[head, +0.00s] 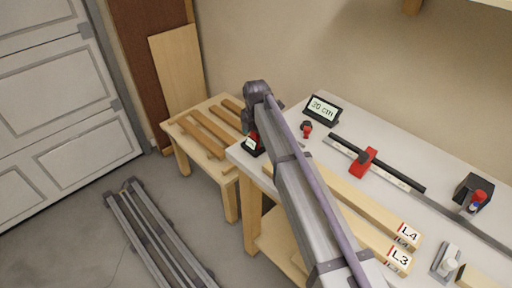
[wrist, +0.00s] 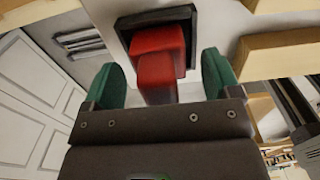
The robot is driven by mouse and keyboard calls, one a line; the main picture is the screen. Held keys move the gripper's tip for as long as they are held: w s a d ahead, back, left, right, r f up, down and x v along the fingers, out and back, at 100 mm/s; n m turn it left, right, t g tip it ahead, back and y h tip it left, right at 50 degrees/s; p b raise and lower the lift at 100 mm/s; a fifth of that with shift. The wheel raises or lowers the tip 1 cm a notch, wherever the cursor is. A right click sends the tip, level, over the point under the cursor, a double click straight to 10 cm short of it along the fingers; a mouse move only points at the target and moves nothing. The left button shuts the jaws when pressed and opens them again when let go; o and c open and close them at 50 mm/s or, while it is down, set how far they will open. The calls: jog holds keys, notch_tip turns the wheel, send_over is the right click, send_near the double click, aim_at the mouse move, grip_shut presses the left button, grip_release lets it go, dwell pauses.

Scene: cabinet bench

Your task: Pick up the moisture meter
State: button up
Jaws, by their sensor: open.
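The moisture meter, a red body (wrist: 160,45) on a black square part, sits between my gripper's fingers in the wrist view. In the head view, the meter (head: 252,144) is at the left corner of the white bench top, partly covered by my arm. My gripper (wrist: 162,75) is open, with one green finger on each side of the red body. A gap shows on both sides, so it does not appear to be gripped. The gripper's fingers are mostly hidden behind my arm in the head view.
A "30 cm" display (head: 322,108) and a small red item (head: 306,130) stand right of my arm. A rail with a red slider (head: 363,161), boards labelled L4 (head: 408,232) and L3 (head: 398,258), and a black holder (head: 472,190) are further right. A slatted wooden stand (head: 176,126) is left.

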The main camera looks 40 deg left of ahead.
jog(key=shift+f, duration=0.8)
jog(key=shift+r, duration=0.25)
jog(key=c, duration=1.1)
notch_tip(320, 180, up, 10)
jog(key=p, duration=1)
jog(key=shift+r+p, duration=0.2)
jog(key=shift+p, duration=0.1)
jog(key=shift+f, duration=0.2)
